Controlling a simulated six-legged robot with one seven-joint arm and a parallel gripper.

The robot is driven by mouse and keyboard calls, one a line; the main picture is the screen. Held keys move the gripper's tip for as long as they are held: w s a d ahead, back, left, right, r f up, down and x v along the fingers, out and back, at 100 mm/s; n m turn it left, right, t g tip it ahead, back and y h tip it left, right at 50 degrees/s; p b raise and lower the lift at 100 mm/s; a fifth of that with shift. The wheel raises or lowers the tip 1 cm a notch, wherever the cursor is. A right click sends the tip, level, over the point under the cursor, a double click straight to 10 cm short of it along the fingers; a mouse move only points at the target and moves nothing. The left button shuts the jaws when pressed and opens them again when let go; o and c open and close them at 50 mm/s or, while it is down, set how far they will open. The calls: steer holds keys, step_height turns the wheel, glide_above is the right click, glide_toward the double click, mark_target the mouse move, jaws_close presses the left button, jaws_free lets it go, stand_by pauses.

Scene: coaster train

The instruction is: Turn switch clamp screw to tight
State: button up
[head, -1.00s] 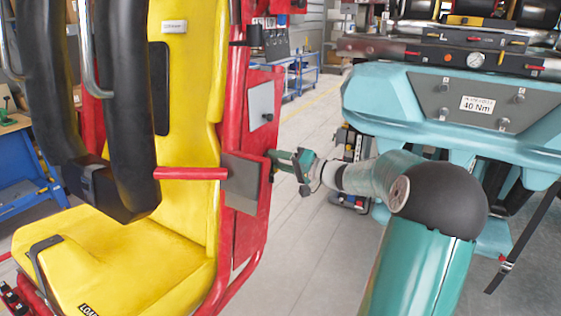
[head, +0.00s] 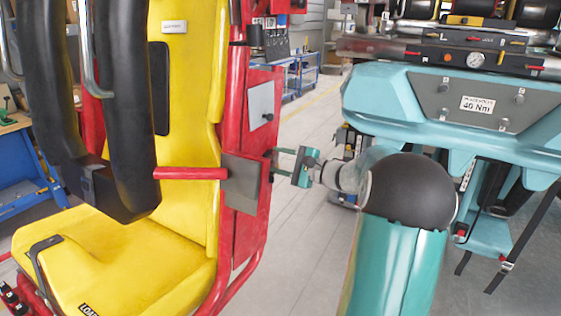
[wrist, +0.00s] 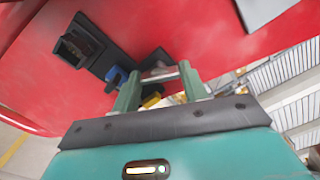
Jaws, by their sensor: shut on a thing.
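The red side panel (head: 257,150) of the yellow seat faces my gripper (head: 279,162) in the head view. My gripper reaches in from the right, its two green fingers at the panel's edge. In the wrist view the fingers of my gripper (wrist: 160,78) are shut on a small part at a black bracket (wrist: 110,58) on the red panel. This is likely the switch clamp screw; it is mostly hidden between the fingertips. A blue piece (wrist: 116,76) sits on the bracket just left of the fingers. I cannot read how tight the screw is.
A grey plate (head: 261,104) with a black knob is on the panel above my gripper. The red bar (head: 190,173) and yellow seat (head: 120,255) lie to the left. My own teal body is at the right. The floor (head: 300,250) between is clear.

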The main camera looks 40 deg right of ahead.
steer(key=m, duration=1)
steer(key=shift+m, duration=0.3)
stand_by(0.4)
steer(key=o, duration=1)
steer(key=v, duration=1.3)
steer(key=shift+s, duration=0.4)
steer(key=shift+s+d, duration=0.1)
